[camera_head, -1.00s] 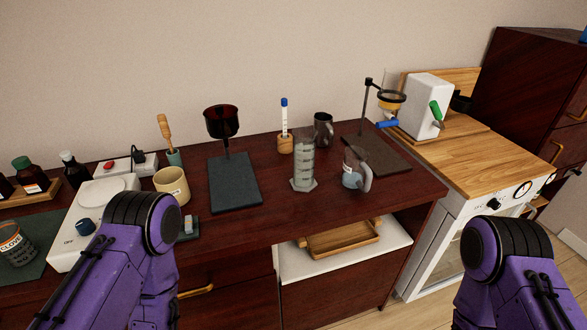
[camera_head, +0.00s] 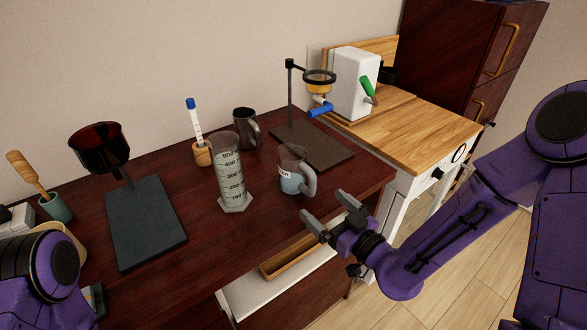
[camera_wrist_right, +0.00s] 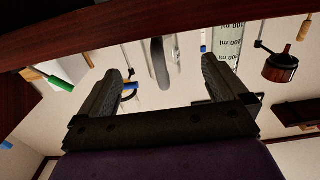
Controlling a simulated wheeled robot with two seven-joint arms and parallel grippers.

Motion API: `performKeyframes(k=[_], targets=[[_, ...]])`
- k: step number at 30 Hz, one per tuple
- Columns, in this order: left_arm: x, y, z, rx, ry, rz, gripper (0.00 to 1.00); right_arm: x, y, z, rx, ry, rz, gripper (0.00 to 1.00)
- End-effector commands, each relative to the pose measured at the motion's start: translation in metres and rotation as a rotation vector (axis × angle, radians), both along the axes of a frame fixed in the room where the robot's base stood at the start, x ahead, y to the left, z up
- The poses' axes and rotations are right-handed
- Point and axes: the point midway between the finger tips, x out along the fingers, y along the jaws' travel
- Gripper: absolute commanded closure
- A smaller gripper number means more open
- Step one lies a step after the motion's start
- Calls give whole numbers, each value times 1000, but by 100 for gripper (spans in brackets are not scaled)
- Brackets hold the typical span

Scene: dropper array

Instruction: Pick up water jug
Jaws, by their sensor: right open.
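The water jug (camera_head: 291,172) is a clear pitcher with a grey handle, a label and bluish water in its lower part. It stands upright on the dark red wooden counter near the front edge, its handle toward the right. My right gripper (camera_head: 328,217) is open and empty, in front of and to the right of the jug, with a gap between them. In the right wrist view the open fingers (camera_wrist_right: 165,85) show, and the jug's grey handle (camera_wrist_right: 160,65) lies beyond them, between the fingers. My left gripper is out of view; only part of my left arm shows at the lower left.
A graduated cylinder (camera_head: 229,175) stands close left of the jug. A dark mug (camera_head: 246,130) and a thermometer in a wooden holder (camera_head: 202,153) are behind. A ring stand's base (camera_head: 325,150) lies behind right.

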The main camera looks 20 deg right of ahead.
Motion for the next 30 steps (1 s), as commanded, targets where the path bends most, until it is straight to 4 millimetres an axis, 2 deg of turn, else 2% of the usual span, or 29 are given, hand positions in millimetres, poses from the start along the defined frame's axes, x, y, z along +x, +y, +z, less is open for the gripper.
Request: performKeyframes(k=[7, 11, 15, 18, 26, 27, 29, 30], targets=[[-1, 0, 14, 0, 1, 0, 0, 40, 17, 4, -3, -5, 10, 0], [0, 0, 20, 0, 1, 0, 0, 54, 21, 5, -1, -5, 9, 0], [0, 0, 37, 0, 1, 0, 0, 79, 25, 11, -1, -3, 6, 0], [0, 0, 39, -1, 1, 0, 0, 94, 29, 8, -2, -3, 7, 0], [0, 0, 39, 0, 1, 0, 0, 100, 31, 5, 0, -2, 4, 0], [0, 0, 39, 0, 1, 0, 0, 100, 31, 5, 0, -2, 4, 3], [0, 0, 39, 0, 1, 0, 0, 100, 31, 5, 0, -2, 4, 23], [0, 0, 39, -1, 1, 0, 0, 100, 31, 5, 0, -2, 4, 36]])
